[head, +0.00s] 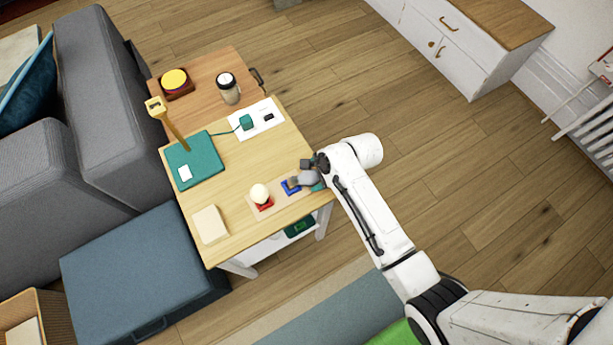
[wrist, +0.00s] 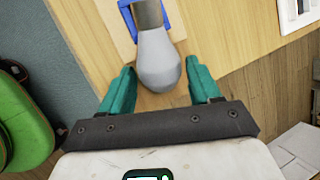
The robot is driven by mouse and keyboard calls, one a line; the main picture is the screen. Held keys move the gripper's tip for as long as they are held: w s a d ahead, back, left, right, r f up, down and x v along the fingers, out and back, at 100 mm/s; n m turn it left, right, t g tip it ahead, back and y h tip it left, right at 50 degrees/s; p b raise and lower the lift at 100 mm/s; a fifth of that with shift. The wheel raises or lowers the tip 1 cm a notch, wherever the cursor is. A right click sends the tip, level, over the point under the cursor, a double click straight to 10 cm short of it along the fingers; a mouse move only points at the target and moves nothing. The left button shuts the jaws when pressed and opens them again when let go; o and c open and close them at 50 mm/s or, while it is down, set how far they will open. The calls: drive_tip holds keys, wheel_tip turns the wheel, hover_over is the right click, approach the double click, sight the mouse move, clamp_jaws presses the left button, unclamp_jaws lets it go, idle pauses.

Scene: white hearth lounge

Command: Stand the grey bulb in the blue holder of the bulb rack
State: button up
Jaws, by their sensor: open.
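The grey bulb (wrist: 160,65) shows in the wrist view between the teal fingers of my gripper (wrist: 161,76), which are open with little gap either side. Its dark metal base overlaps the blue holder (wrist: 127,15) at the top of that view. I cannot tell whether the base is seated in it or only above it. In the head view the grey bulb (head: 308,178) is at the end of my arm, beside the blue holder (head: 290,188); my gripper (head: 314,182) partly hides that spot. The bulb rack (head: 276,195) lies at the table's right edge.
A white bulb (head: 260,193) stands in the red holder (head: 265,206), left of the blue one. Floor is free to the right.

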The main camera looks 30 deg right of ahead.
drive_tip(key=shift+a+f, duration=0.1)
drive_tip(key=shift+f, duration=0.1)
drive_tip(key=shift+c, duration=0.3)
drive_tip(key=c, duration=0.8)
drive_tip(key=shift+c, duration=0.2)
